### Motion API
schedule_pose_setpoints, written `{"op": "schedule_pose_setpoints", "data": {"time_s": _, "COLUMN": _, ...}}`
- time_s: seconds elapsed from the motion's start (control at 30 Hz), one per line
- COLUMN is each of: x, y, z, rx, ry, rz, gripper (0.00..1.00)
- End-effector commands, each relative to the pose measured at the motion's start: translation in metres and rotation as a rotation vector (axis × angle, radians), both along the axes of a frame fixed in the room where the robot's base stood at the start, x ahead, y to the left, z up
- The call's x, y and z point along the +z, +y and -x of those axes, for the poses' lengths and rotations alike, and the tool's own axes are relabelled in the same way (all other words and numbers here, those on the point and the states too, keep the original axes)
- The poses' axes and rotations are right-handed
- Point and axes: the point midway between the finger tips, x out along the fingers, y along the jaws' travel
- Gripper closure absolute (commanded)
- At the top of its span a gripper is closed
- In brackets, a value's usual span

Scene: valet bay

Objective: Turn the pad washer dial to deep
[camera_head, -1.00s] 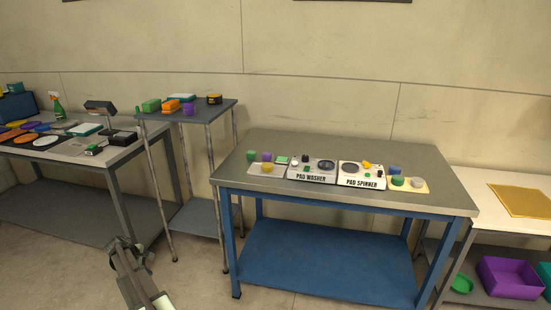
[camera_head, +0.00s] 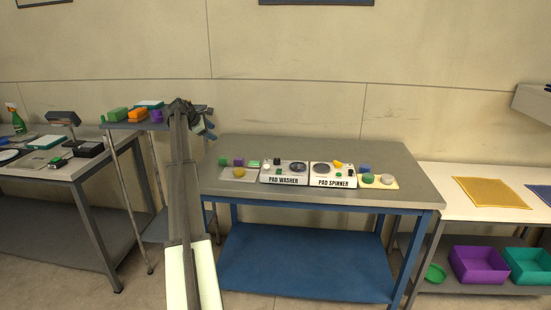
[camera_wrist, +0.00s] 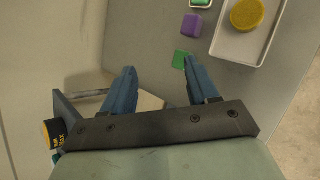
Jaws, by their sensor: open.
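The pad washer (camera_head: 284,180) is a white labelled panel on the blue-framed table, left of the pad spinner (camera_head: 333,182). Its face carries a large dark round part (camera_head: 298,168) and small black, white and green parts; I cannot tell which is the dial or read its setting. The washer is not visible in the wrist view. My gripper (camera_head: 207,128) is raised near the table's left end, beside the small stand, left of the washer. In the wrist view its two blue fingers (camera_wrist: 160,66) are apart, with nothing held between them.
A green block (camera_wrist: 182,59), a purple block (camera_wrist: 191,26) and a tray with a yellow round pad (camera_wrist: 246,14) lie left of the washer. A small stand (camera_head: 118,126) holds several items; a black tin (camera_wrist: 53,134) shows close beside my gripper. The table's front strip is clear.

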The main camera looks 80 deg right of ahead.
Motion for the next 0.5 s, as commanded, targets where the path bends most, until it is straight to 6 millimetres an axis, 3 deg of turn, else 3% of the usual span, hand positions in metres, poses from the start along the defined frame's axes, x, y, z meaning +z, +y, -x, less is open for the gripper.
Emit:
{"op": "schedule_pose_setpoints", "data": {"time_s": 0.03, "x": 0.009, "y": -0.016, "z": 0.032, "rx": -0.038, "ry": 0.005, "rz": -0.043, "gripper": 0.41}}
{"op": "schedule_pose_setpoints", "data": {"time_s": 0.2, "x": 0.005, "y": -0.028, "z": 0.124, "rx": -0.154, "ry": -0.013, "rz": -0.263, "gripper": 0.41}}
{"op": "schedule_pose_setpoints", "data": {"time_s": 0.33, "x": 0.003, "y": -0.027, "z": 0.179, "rx": -0.212, "ry": -0.043, "rz": -0.417, "gripper": 0.41}}
{"op": "schedule_pose_setpoints", "data": {"time_s": 0.5, "x": 0.003, "y": -0.023, "z": 0.220, "rx": -0.247, "ry": -0.075, "rz": -0.546, "gripper": 0.41}}
